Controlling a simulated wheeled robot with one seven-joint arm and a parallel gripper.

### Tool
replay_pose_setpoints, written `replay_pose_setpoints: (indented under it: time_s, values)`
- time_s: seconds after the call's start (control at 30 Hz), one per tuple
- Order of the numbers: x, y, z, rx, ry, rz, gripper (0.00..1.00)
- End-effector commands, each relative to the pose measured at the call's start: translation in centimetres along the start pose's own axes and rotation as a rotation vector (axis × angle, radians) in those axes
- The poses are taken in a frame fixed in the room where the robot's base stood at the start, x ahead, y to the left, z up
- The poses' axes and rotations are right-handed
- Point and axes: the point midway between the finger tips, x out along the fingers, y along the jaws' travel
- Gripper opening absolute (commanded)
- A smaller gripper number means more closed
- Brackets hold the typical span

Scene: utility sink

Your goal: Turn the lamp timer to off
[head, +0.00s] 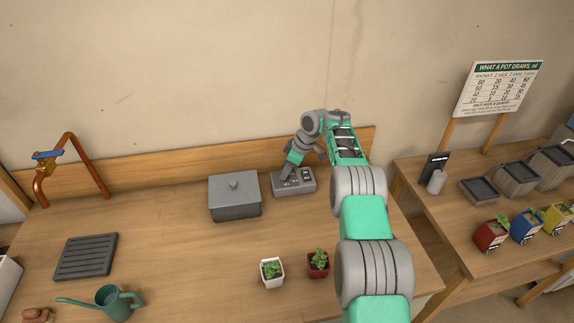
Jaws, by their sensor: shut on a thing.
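The lamp timer appears to be the grey box (294,188) with dark controls, at the back of the wooden bench near the backboard. My gripper (284,178) reaches down onto the left part of this box and is shut on a part of it, which looks like its knob. The fingertips and the knob are small and mostly hidden by my wrist. I cannot read the dial's setting or any marks on it.
A grey lidded box (235,198) stands close to the left of the timer. A white pot (271,273) and a red pot (318,264) with plants stand in front. A green watering can (115,302) and a dark slatted tray (86,257) are at left. The bench middle is clear.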

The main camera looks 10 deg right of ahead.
Motion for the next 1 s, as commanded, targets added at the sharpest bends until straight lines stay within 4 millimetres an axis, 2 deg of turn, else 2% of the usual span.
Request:
replay_pose_setpoints:
  time_s: [0.47, 0.5, 0.77, 1.0]
  values:
    - [-0.05, 0.06, -0.11, -0.015, 0.002, -0.003, 0.0]
    - [-0.05, 0.06, -0.11, -0.015, 0.002, -0.003, 0.35]
    - [-0.03, 0.07, -0.01, -0.013, 0.001, -0.004, 0.56]
    - [-0.15, 0.09, 0.02, -0.012, 0.001, -0.004, 0.56]
